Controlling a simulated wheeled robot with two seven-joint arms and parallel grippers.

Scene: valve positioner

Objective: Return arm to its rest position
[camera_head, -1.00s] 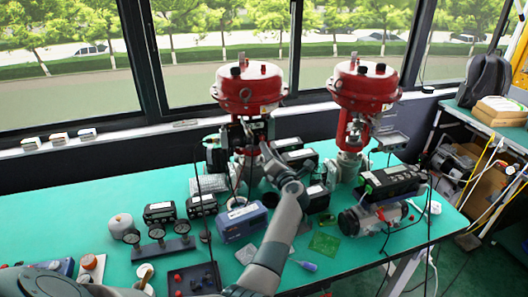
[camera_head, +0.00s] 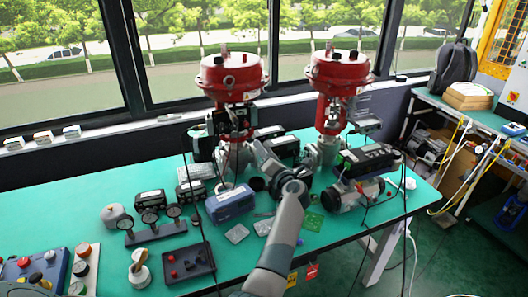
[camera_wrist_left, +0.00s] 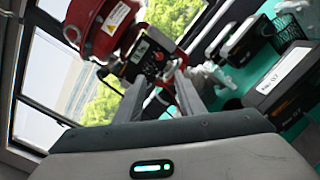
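My left gripper (camera_head: 258,152) is at the end of the grey arm rising from the bottom middle. It is just right of the left red valve (camera_head: 231,76), beside the black positioner (camera_head: 234,124) on its stem. In the left wrist view the two fingers (camera_wrist_left: 160,100) stand apart, with nothing visibly held between them. The red valve (camera_wrist_left: 103,25) and the positioner face (camera_wrist_left: 146,56) show beyond the fingertips. I cannot tell whether a finger touches the positioner. A second red valve (camera_head: 337,72) stands to the right. My right gripper is not in view.
Cables hang over the bench's right part.

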